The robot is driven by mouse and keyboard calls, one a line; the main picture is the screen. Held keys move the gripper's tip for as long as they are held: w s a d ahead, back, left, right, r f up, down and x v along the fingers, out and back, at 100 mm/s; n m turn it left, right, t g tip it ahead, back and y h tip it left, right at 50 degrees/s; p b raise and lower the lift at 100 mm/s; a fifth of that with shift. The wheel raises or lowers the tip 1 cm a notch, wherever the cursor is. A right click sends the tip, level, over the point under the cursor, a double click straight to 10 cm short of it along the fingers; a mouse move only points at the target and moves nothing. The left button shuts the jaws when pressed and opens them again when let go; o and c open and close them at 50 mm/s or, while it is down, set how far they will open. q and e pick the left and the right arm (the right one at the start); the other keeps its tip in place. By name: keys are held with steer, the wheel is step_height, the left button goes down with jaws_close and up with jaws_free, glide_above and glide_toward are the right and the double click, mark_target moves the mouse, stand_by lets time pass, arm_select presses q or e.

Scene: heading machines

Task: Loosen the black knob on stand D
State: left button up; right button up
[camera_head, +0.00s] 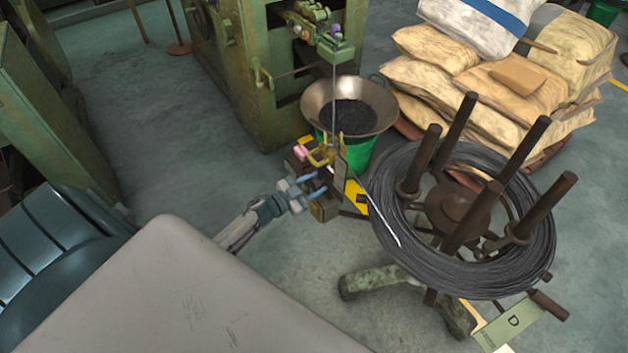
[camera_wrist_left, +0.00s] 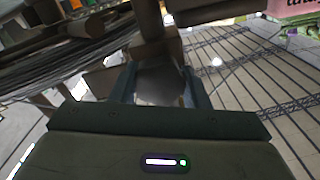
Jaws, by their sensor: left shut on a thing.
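Stand D, marked by a green plate with the letter D (camera_head: 513,322), carries a large coil of dark wire (camera_head: 405,235) around several brown posts. A dark knob-ended piece (camera_head: 547,305) sticks out low at its right side, close to the plate; I cannot tell if it is the black knob. My left gripper (camera_head: 318,184) is to the left of the coil, at a small brown block assembly (camera_head: 325,208) with a yellow bracket. In the left wrist view its fingers (camera_wrist_left: 163,88) are shut on a dark part, partly hidden by the hand. My right gripper is not in view.
A metal bowl (camera_head: 318,98) on a green bucket (camera_head: 362,152) stands behind the left gripper, beside a green machine (camera_head: 237,100). Stacked sacks (camera_head: 510,85) fill the back right. A pale grey surface (camera_head: 170,300) covers the lower left. Open floor (camera_head: 140,110) lies at upper left.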

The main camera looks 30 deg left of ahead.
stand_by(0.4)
arm_select(q)
steer(key=o, duration=0.7)
steer(key=b+v, duration=0.1)
steer(key=v, duration=0.9)
steer(key=s+f+n+g+y, duration=0.25)
steer(key=s+f, duration=0.25)
steer(key=f, duration=0.3)
steer(key=s+a+f+n+g+y, duration=0.1)
steer(key=s+f+n+g+y, duration=0.15)
steer(key=s+f, duration=0.4)
steer(key=s+f+n+g+y, duration=0.1)
steer(key=s+f+y, duration=0.2)
steer(key=f, duration=0.7)
steer(key=s+d+f+g, duration=0.3)
steer(key=s+f, duration=0.1)
steer(key=s, duration=0.4)
steer(key=s+d+f+n+g, duration=0.1)
steer(key=s+d+f+g, duration=0.2)
steer(key=s+f, duration=0.2)
steer(key=s+d+f+n+g, duration=0.1)
steer(key=s+d+f+g, duration=0.2)
steer(key=s, duration=0.9)
steer(key=shift+d+f, duration=0.5)
steer(key=shift+f, duration=0.25)
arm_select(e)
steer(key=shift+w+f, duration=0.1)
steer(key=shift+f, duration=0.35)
